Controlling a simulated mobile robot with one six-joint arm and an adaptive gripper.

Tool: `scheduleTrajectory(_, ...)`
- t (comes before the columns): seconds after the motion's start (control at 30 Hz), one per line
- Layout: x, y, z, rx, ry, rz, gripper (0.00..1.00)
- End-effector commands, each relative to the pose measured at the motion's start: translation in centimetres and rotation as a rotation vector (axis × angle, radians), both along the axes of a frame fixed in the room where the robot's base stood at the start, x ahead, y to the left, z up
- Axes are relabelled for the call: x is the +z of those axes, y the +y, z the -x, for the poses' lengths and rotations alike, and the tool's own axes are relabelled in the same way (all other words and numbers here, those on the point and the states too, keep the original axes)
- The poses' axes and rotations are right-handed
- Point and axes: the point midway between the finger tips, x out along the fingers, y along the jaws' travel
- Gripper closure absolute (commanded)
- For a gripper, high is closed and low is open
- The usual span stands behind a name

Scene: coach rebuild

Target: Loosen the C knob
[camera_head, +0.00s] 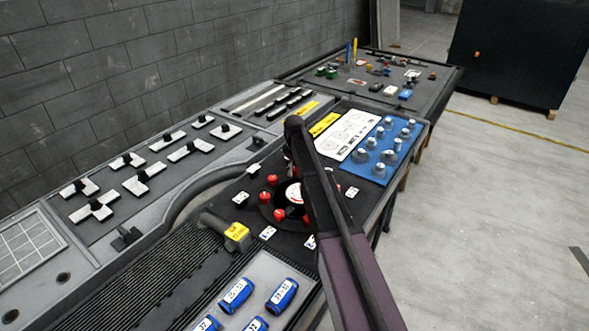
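Several red knobs (279,215) stand in a ring around a round dark plate with a white-and-red centre (293,194), in the middle of the bench. Small white cards (267,233) with marks lie around the ring. The marks are too small to read, so I cannot tell which knob is C. My arm reaches up from the lower right and covers the right side of the ring. A dark part of its far end shows just behind the ring. The fingers of my gripper are hidden or too dark to make out.
A blue panel (379,172) with several grey knobs lies right of my arm, beside a white sheet (347,136). A yellow-labelled grey tool (236,234) lies left of the ring. Blue labelled cylinders (283,294) are in front. A brick wall is behind; open floor (490,220) is right.

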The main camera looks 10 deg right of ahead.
Motion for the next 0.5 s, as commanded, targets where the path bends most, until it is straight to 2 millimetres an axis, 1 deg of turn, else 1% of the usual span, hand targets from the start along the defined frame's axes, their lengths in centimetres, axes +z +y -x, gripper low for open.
scheduleTrajectory(0.5,0.04,-0.02,-0.21,-0.009,-0.005,0.001,0.16)
